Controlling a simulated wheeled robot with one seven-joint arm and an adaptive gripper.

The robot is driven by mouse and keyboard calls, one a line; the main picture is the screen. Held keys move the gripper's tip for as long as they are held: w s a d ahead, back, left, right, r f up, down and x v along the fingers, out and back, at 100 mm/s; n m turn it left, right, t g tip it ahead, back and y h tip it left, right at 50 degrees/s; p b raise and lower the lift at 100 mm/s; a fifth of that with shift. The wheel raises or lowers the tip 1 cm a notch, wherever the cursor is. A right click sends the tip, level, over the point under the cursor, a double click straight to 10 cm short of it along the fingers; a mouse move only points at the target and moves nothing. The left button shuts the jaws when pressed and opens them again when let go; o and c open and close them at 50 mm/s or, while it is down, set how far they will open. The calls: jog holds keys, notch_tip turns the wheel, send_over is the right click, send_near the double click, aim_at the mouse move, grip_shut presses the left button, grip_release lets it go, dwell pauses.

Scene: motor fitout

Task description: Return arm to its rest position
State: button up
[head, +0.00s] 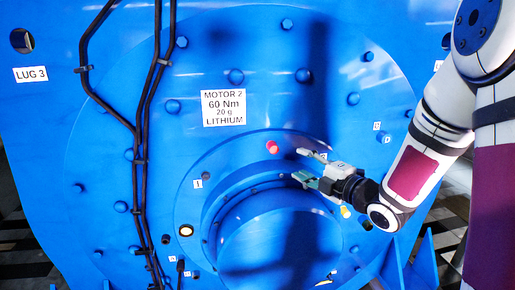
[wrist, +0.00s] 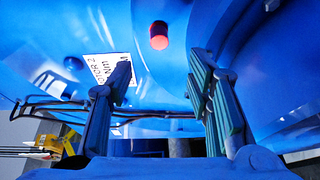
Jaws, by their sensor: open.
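My gripper (head: 306,165) is in front of the blue motor (head: 250,35), right of the centre of its round flange. Its fingers point left and are spread apart with nothing between them. In the wrist view my gripper (wrist: 165,90) shows two separate ribbed fingers, and the space between them is empty. A red cap (head: 272,147) sits on the flange just up and left of the fingertips. The red cap (wrist: 159,35) also shows beyond the fingers in the wrist view, apart from them.
A label (head: 223,108) reads MOTOR 2, 60 Nm, 20 g, LITHIUM. Black cables (head: 138,130) run down the left side. Bolts ring the plate. A yellow cap (head: 345,212) is close below my wrist. A LUG 3 label (head: 31,75) is at the far left.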

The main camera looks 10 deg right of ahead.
jog(key=s+d+r+m+g+h, duration=0.2)
jog(key=s+r+m+g+h, duration=0.35)
jog(key=s+m+h, duration=0.55)
jog(key=s+a+m+g+y, duration=0.2)
jog(key=s+m, duration=0.3)
jog(key=s, duration=0.5)
jog(key=s+a+f+m+g+y, duration=0.1)
jog(key=s+a+m+g+y, duration=0.1)
jog(key=s+a+m, duration=0.3)
jog(key=s+m+g, duration=0.1)
jog(key=s, duration=0.3)
jog(key=shift+s, duration=0.4)
jog(key=shift+a+f, duration=0.1)
